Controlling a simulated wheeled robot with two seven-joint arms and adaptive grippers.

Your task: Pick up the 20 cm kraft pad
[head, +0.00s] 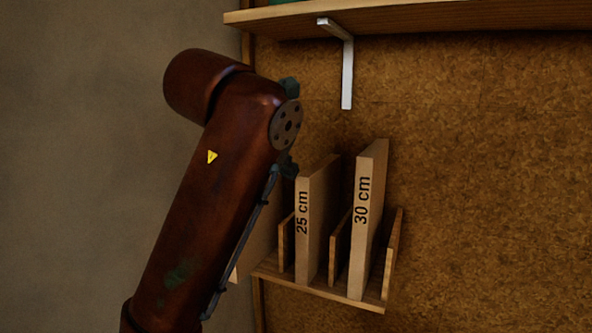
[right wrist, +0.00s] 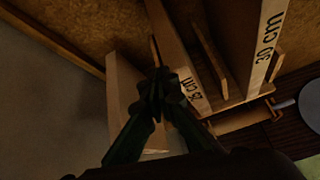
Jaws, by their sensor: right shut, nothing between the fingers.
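A pale kraft pad (head: 262,235) stands at the left end of the rack in the head view, mostly hidden behind my right arm. Its label is not visible; it is likely the 20 cm one, as the pads beside it read 25 cm (head: 312,220) and 30 cm (head: 367,220). In the right wrist view a pale pad (right wrist: 122,90) stands left of my right gripper (right wrist: 158,82). The dark green fingers are together and empty, close to that pad's right side and left of the 25 cm pad (right wrist: 190,85); I cannot tell if they touch. My left gripper is out of view.
The wooden rack (head: 318,288) has thin upright dividers (head: 340,245) between the pads. A shelf (head: 420,18) with a white bracket (head: 347,70) hangs above. Cork wall (head: 500,180) lies behind. The air right of the rack is free.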

